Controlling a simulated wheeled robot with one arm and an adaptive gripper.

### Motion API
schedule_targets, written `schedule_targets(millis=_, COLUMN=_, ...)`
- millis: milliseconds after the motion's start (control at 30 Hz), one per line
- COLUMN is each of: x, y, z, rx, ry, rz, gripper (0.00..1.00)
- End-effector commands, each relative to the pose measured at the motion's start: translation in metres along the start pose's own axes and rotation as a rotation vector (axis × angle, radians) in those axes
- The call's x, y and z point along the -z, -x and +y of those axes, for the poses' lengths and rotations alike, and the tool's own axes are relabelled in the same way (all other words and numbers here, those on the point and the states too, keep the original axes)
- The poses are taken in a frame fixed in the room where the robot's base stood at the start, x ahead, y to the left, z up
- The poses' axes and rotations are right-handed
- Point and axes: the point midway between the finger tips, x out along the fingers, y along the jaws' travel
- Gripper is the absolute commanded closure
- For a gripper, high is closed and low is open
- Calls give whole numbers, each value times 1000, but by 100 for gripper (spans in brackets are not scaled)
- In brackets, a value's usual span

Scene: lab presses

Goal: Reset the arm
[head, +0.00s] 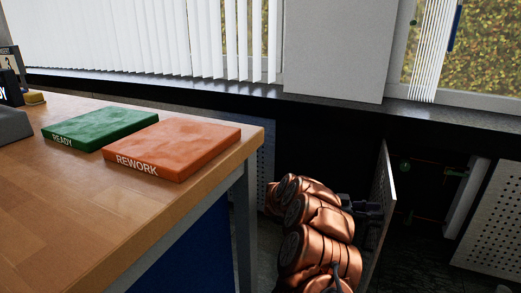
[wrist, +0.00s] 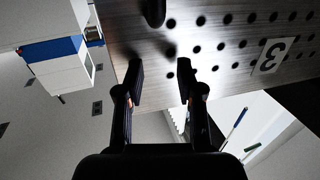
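My copper-coloured arm is folded at the lower right of the table in the head view. My dark gripper (head: 368,209) is at its far end, close to an upright perforated panel (head: 384,190). In the wrist view my gripper (wrist: 160,75) has its two fingers apart, with nothing between them. Beyond the fingertips is the panel's holed face (wrist: 225,45), with a white label "3" (wrist: 272,55). I cannot tell whether the fingers touch the panel.
A wooden table (head: 60,210) fills the left, bearing a green READY pad (head: 100,127) and an orange REWORK pad (head: 175,148). Another perforated panel (head: 495,220) stands at the far right. A dark rounded piece (wrist: 153,12) stands out near the holed face.

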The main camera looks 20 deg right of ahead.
Motion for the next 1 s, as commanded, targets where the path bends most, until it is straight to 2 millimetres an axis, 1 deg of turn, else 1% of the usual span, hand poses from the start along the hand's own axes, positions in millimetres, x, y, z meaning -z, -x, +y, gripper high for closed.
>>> schedule_targets(millis=67, x=2, y=0, z=0, rx=0, ry=0, rz=0, gripper=63)
schedule_targets(millis=167, x=10, y=0, z=0, rx=0, ry=0, rz=0, gripper=63)
schedule_targets(millis=400, x=46, y=0, z=0, rx=0, ry=0, rz=0, gripper=63)
schedule_targets(millis=567, x=67, y=0, z=0, rx=0, ry=0, rz=0, gripper=63)
schedule_targets(millis=933, x=90, y=0, z=0, rx=0, ry=0, rz=0, gripper=63)
schedule_targets(millis=1000, x=90, y=0, z=0, rx=0, ry=0, rz=0, gripper=63)
